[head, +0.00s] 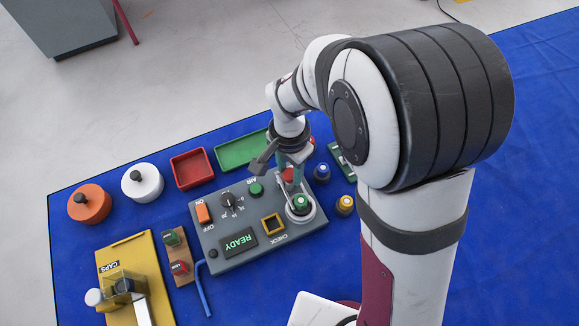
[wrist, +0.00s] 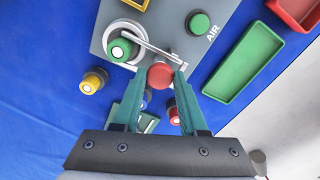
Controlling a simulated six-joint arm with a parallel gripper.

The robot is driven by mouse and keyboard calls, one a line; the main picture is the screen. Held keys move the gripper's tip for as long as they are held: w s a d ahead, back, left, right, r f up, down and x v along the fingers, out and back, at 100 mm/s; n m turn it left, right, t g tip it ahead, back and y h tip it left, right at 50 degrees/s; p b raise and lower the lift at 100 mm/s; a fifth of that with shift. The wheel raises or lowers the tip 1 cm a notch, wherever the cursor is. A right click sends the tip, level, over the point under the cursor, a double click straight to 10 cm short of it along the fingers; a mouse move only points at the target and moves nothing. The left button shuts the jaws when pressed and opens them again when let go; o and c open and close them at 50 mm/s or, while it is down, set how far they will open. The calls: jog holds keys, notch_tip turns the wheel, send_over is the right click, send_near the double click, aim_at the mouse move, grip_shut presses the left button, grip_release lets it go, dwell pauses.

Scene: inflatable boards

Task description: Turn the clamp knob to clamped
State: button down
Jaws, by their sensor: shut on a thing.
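The red clamp knob (head: 287,175) is at the right end of the grey control panel (head: 215,256). It also shows in the wrist view (wrist: 160,75), between the two teal fingertips. My gripper (wrist: 159,70) points down over the panel and is shut on the red knob, a finger on each side. In the head view my gripper (head: 289,165) partly hides the knob. A thin metal bar (wrist: 150,42) lies next to the knob, by a green cap (wrist: 121,48) in a round pale holder. The knob's setting cannot be read.
The panel has a black dial (head: 231,201), a green AIR button (head: 256,189), an orange switch (head: 203,213) and a lit READY display (head: 239,242). Loose caps, including a yellow one (head: 345,205), lie to the right. A red tray (head: 192,168) and green tray (head: 241,150) stand behind.

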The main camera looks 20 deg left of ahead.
aim_at(290, 174)
jog(key=shift+c, duration=2.2)
grip_release()
jog(key=shift+r, duration=0.1)
notch_tip(290, 174, up, 16)
jog(key=shift+f, duration=0.2)
